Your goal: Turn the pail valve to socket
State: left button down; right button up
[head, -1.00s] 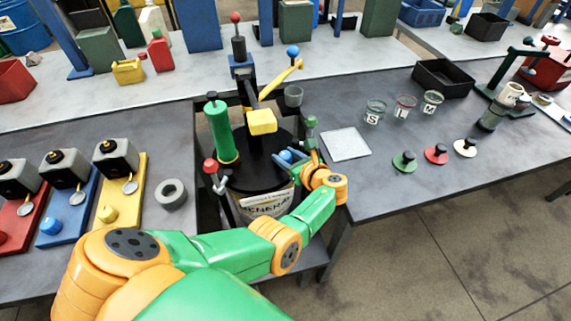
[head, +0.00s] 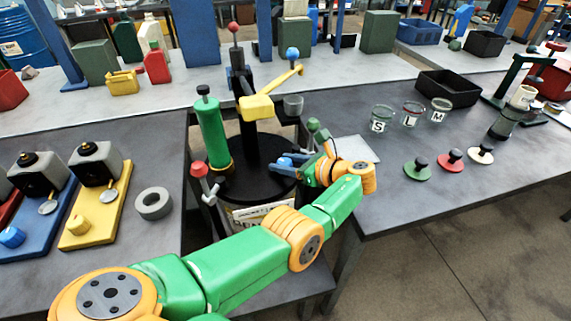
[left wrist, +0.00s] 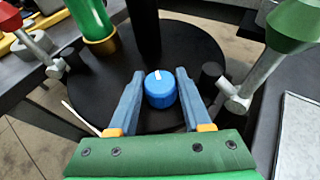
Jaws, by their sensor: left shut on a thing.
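My left gripper (head: 286,164) reaches over the lid from the right. In the left wrist view its two blue-grey fingers (left wrist: 160,95) stand on either side of the knob, shut on it. I cannot pick out the socket. My right gripper is not in view.
A green cylinder (head: 211,135) with a brass base stands by the lid's left. Metal clamps with a red ball (head: 198,169) and a green cap (left wrist: 296,22) flank the lid. A dark post (head: 252,140) rises behind. A pale square plate (head: 358,150) lies right.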

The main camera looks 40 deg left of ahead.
pick_arm(q)
jog(key=shift+r, duration=0.1)
jog(key=shift+c, duration=1.7)
grip_release()
jog(key=shift+a, duration=0.15)
jog(key=b+v, duration=0.1)
jog(key=v, duration=0.6)
